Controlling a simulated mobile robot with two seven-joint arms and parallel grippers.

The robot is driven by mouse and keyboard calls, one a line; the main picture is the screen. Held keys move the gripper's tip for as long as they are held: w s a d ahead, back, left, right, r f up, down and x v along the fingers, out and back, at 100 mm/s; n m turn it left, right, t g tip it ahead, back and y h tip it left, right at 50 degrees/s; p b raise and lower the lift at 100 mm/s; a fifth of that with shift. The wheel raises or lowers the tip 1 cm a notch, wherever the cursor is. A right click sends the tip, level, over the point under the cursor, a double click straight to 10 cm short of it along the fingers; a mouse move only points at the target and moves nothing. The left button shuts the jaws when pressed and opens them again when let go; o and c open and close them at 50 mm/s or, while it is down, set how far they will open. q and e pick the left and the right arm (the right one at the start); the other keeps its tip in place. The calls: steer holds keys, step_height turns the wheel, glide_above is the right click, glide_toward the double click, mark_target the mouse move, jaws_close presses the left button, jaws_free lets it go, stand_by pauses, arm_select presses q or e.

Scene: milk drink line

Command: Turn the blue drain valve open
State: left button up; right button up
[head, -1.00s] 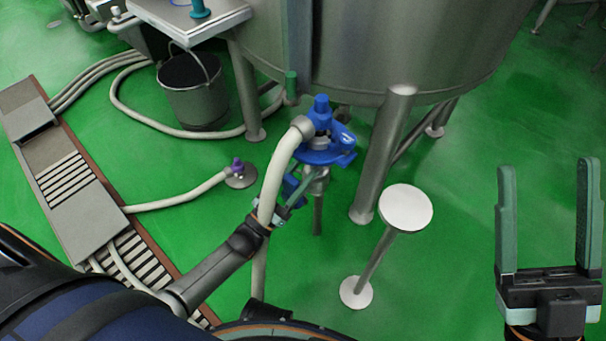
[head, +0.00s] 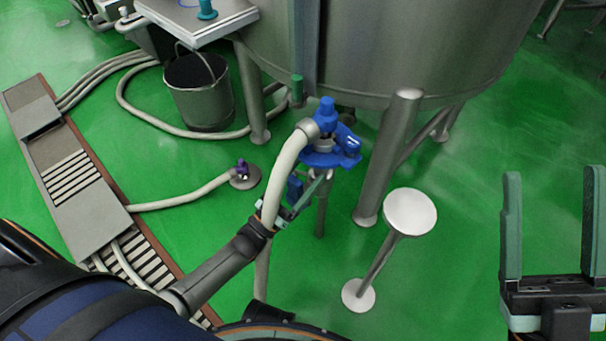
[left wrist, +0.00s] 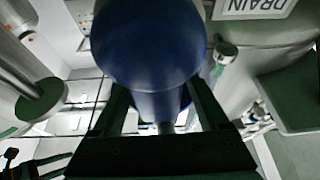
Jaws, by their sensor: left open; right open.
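The blue drain valve (head: 325,158) sits under the steel tank, with a blue cap on top and a pale hose joining its upper side. A smaller blue part (head: 294,188) hangs lower, beside my left gripper (head: 306,196). That gripper is open just below the valve, partly hidden by the hose. In the left wrist view a large rounded blue part (left wrist: 148,45) fills the top middle, with the open fingers (left wrist: 160,105) on either side. I cannot tell whether they touch it. My right gripper (head: 553,225) is open and empty at the right.
The steel tank (head: 400,45) and its legs stand behind the valve. The pale hose (head: 283,175) passes in front of my left gripper. A white round-topped stand (head: 410,212) is to the right. A bucket (head: 199,95) stands at the back left. Green floor is clear at the right.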

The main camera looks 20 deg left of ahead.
arm_select(q)
steer(key=v, duration=1.2)
steer(key=shift+s+f, duration=0.2)
steer(key=shift+s, duration=0.05)
